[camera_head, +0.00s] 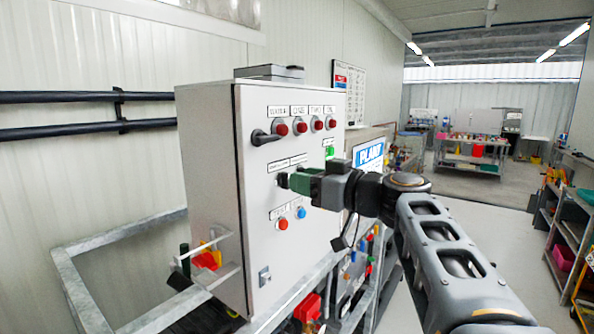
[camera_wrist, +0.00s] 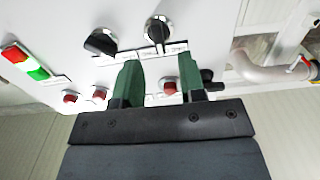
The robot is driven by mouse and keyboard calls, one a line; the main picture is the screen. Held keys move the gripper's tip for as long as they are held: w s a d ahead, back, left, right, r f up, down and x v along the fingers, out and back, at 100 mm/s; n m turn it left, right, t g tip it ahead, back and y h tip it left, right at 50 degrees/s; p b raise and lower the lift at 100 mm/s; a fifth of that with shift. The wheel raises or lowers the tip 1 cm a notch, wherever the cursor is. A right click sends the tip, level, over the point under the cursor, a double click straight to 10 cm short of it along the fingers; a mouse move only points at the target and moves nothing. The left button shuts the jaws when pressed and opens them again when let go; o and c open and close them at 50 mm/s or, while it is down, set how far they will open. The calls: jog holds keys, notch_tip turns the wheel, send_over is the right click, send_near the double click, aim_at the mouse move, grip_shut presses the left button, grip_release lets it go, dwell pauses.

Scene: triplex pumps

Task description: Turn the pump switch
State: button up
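The grey control cabinet (camera_head: 262,215) has a white front panel. Two black rotary switches show in the wrist view: one (camera_wrist: 158,32) lies beyond the gap between my fingertips, the other (camera_wrist: 100,42) is to its left. In the head view, a black switch (camera_head: 282,180) shows just left of my fingertips; the other is hidden behind my gripper. My gripper (camera_head: 291,181) is close to the panel. In the wrist view its green fingers (camera_wrist: 158,68) are apart with nothing between them. I cannot tell whether they touch a switch.
Red lamps (camera_head: 317,123) line the panel top, with a black handle (camera_head: 262,137) at left. An orange button (camera_head: 283,224) and a blue button (camera_head: 301,212) sit below my gripper. A pipe (camera_wrist: 255,68) shows right in the wrist view. Open floor lies at right.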

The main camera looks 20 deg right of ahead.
aim_at(285, 181)
jog(key=shift+p+x, duration=0.35)
jog(key=shift+x, duration=1.3)
